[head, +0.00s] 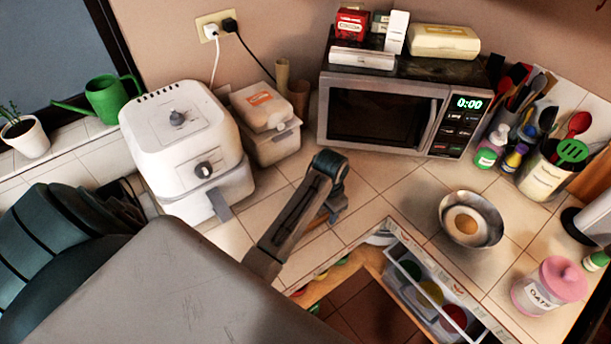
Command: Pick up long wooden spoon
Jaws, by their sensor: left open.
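I cannot make out a long wooden spoon for certain. Utensils stand in a dark holder (503,117) beside the microwave and in a cream crock (541,180) at the right, with red, black and green heads showing. My left gripper (326,218) is open, low over the tiled counter in front of the microwave, well left of the crocks. A small brownish strip shows beside its fingers, too unclear to name. My left arm hides part of the counter there. My right gripper is not in view.
A white air fryer (184,140) stands left of my arm, and a microwave (390,112) behind it. A metal bowl (471,219) and a pink-lidded oats jar (548,287) stand at right. An open drawer (440,295) is at the front. Tiles between gripper and bowl are clear.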

